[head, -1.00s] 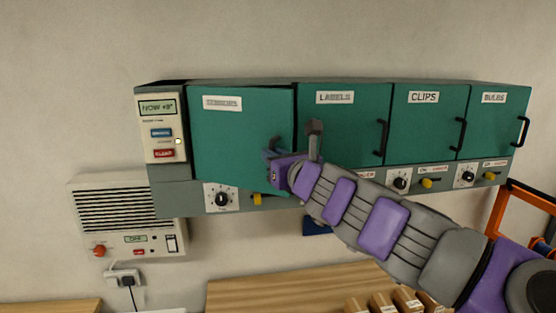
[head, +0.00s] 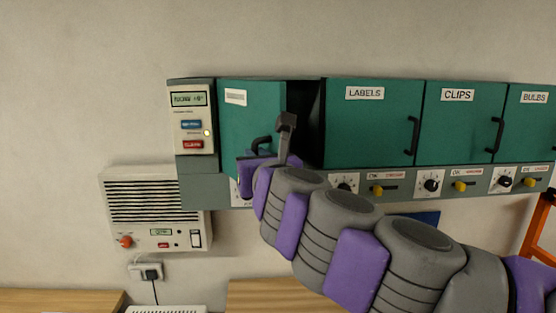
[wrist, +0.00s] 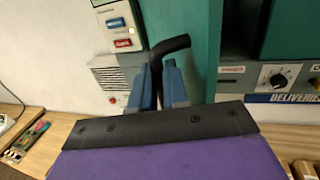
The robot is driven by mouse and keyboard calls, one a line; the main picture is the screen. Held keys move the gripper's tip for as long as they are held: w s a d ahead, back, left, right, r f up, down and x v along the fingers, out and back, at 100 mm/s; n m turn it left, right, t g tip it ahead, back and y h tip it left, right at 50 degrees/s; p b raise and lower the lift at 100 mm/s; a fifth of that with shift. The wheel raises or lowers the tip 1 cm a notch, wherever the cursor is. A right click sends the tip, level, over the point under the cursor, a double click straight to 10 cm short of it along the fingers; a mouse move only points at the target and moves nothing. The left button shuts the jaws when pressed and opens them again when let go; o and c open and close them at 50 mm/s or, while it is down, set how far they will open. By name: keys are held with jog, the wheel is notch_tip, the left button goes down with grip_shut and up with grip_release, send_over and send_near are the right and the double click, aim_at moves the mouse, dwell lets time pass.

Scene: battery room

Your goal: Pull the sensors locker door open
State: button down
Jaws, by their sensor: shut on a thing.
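The sensors locker door (head: 240,125) is a green panel at the left end of the locker row, with a small label too blurred to read now. It stands ajar, swung out on its left side, with a dark opening (head: 305,120) at its right. In the wrist view the door (wrist: 193,40) shows close up. My gripper (head: 258,158) is at the door's black handle (head: 262,142). In the wrist view my gripper's blue fingers (wrist: 160,88) are shut on the black handle (wrist: 170,46). My arm hides the lower right part of the door.
Shut locker doors for labels (head: 370,130), clips (head: 455,130) and bulbs (head: 530,130) stand to the right. A control panel (head: 193,118) is at the left. Below are dials, yellow levers, a wall unit (head: 155,210) and a wooden bench (head: 60,300).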

jog(key=s+a+m+h+p, duration=0.1)
jog(key=s+a+m+h, duration=0.1)
jog(key=a+m+h, duration=0.2)
jog(key=shift+a+m+h+p, duration=0.4)
jog(key=shift+a+h, duration=1.2)
jog(key=shift+a, duration=1.8)
jog(key=c, duration=1.2)
grip_release()
jog(key=shift+w, duration=0.25)
jog(key=shift+o, duration=0.4)
jog(key=shift+s, duration=0.1)
jog(key=shift+s, duration=0.1)
jog(key=s+a, duration=0.3)
jog(key=s, duration=1.4)
jog(key=shift+b, duration=0.35)
jog(key=shift+w, duration=0.1)
